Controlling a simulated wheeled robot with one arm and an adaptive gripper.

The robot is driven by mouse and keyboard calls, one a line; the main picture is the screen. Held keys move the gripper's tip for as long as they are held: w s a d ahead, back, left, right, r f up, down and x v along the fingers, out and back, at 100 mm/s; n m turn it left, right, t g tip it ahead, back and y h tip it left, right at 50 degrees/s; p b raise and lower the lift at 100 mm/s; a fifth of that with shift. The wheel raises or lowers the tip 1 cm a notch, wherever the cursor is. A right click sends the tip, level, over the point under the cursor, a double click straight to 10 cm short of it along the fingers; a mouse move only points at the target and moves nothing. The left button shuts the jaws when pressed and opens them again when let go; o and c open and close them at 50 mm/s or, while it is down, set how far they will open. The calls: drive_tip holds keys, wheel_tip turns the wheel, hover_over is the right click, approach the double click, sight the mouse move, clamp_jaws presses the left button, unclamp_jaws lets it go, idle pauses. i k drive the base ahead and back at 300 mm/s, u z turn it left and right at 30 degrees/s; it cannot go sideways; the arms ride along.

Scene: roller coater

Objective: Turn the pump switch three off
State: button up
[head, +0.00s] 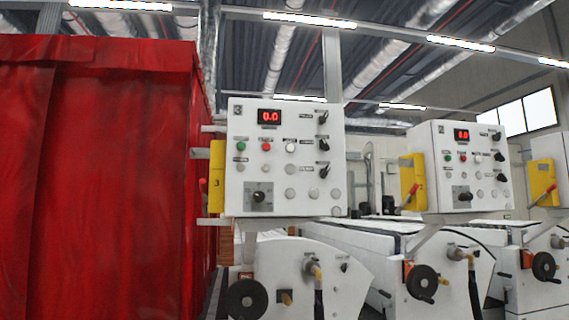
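A white control panel marked 3 (268,178) faces me near the middle of the head view. Its red display (270,117) reads 0.0. Black rotary switches stand in a column on its right side: an upper switch (323,117), a middle switch (323,144) and a lower switch (324,170). A larger dark knob (259,196) sits on a grey plate at the lower left. The small labels are too blurred to read, so I cannot tell which switch is the pump switch. My gripper is not in view.
A similar panel marked 2 (462,178) stands to the right, with another panel partly visible beyond. Yellow boxes (216,176) are beside the panels. White machines with black handwheels (247,299) stand below. A red curtain (100,180) fills the left side.

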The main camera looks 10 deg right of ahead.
sight(324, 172)
drive_tip(key=u, duration=0.7)
drive_tip(key=i, duration=0.9)
drive_tip(key=z, duration=0.05)
